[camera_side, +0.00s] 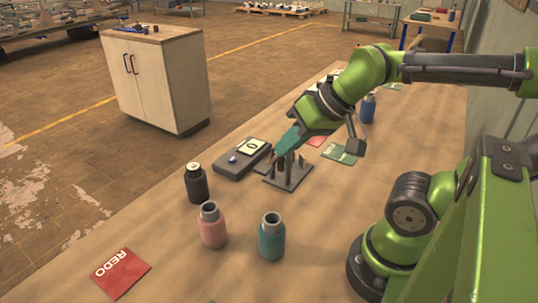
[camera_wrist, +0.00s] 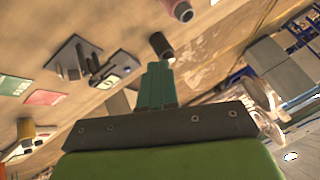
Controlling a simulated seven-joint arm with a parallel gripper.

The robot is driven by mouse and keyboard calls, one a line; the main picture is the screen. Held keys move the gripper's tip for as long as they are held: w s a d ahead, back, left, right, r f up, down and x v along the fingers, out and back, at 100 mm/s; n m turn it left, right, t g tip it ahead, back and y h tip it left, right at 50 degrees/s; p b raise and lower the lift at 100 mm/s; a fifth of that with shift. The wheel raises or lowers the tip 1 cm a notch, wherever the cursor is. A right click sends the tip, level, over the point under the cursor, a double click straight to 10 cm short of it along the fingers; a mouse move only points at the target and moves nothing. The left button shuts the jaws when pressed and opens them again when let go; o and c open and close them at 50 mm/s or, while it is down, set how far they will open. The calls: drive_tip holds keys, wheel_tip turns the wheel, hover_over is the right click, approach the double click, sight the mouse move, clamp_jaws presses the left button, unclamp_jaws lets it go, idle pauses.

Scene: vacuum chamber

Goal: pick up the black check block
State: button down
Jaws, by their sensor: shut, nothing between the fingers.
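A black cylinder (camera_side: 196,184) with a pale mark on top stands upright on the table in the side view. It is the thing that best fits the black check block. In the wrist view this dark cylinder (camera_wrist: 161,45) shows just past the fingertips, with a gap that I cannot judge.
A dark scale (camera_side: 232,164) with a pale display and a peg stand (camera_side: 289,178) are close to my gripper. A pink bottle (camera_side: 212,228) and a teal bottle (camera_side: 271,240) stand nearer the camera. A red REDO card (camera_side: 122,273) lies front left. The table's left edge is near the cylinder.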

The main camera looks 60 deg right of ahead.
idle(0.3)
drive_tip(key=shift+c, duration=0.8)
unclamp_jaws()
drive_tip(key=n+g, duration=0.3)
drive_tip(key=n, duration=0.7)
approach(200, 166)
drive_tip(key=shift+n+y, duration=0.3)
drive_tip(key=shift+n, duration=0.1)
drive_tip(key=x, duration=0.9)
drive_tip(key=shift+w+d+f, duration=0.15)
drive_tip(key=shift+d+f, duration=0.05)
drive_tip(key=shift+x, duration=2.9)
